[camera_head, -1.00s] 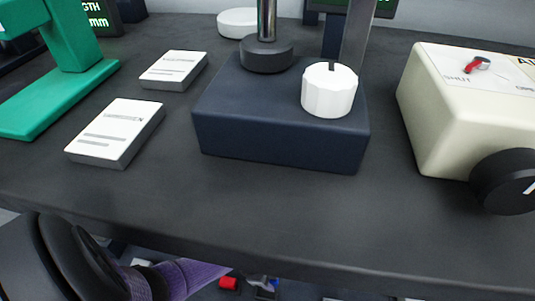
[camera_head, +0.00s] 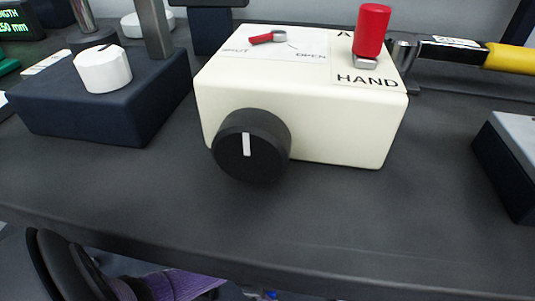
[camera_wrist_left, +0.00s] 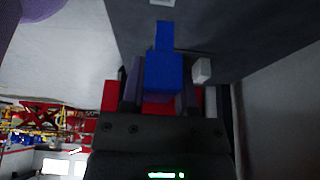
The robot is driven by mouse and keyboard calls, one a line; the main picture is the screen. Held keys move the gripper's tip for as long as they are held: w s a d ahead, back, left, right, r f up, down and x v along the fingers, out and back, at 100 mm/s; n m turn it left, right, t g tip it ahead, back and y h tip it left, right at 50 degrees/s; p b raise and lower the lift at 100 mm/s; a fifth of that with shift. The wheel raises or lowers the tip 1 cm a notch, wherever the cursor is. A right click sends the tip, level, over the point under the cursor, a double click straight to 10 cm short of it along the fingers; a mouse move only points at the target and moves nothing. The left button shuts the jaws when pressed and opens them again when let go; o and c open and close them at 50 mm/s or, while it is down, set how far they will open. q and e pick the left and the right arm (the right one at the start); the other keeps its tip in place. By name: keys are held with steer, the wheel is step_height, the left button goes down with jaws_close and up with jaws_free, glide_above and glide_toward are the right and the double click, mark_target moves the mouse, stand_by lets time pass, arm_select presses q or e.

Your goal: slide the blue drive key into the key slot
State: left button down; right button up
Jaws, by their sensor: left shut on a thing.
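In the left wrist view, my left gripper (camera_wrist_left: 160,85) is shut on the blue drive key (camera_wrist_left: 163,68). The key has a wide block between the fingers and a narrower tongue pointing up in the picture. In the head view, only part of my left arm shows at the bottom left, below the table edge; its gripper is not clear there. The cream valve actuator (camera_head: 310,125) stands on the table with a black knob (camera_head: 252,145) on its front. I cannot make out a key slot. My right gripper is not in view.
The dark table (camera_head: 330,220) is clear in front of the actuator. A red-handled lever (camera_head: 372,32) stands on its top right. A navy block (camera_head: 105,105) with a white knob (camera_head: 103,68) is to the left. A yellow-handled tool (camera_head: 506,57) and a dark box (camera_head: 510,165) are at right.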

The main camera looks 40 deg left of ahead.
arm_select(q)
steer(key=shift+f, duration=0.15)
step_height(320, 180, down, 4)
steer(key=b, duration=0.3)
steer(key=shift+s+r, duration=0.1)
steer(key=shift+r, duration=0.1)
steer(key=shift+f+b, duration=0.75)
steer(key=shift+b, duration=0.15)
steer(key=shift+f, duration=0.2)
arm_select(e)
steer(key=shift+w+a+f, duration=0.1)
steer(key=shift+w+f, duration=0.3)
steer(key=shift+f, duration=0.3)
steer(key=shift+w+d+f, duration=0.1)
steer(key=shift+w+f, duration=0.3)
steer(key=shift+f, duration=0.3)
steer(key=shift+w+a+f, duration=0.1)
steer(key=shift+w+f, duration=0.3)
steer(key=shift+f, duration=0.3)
arm_select(q)
steer(key=shift+f+b, duration=1.65)
steer(key=shift+b, duration=0.05)
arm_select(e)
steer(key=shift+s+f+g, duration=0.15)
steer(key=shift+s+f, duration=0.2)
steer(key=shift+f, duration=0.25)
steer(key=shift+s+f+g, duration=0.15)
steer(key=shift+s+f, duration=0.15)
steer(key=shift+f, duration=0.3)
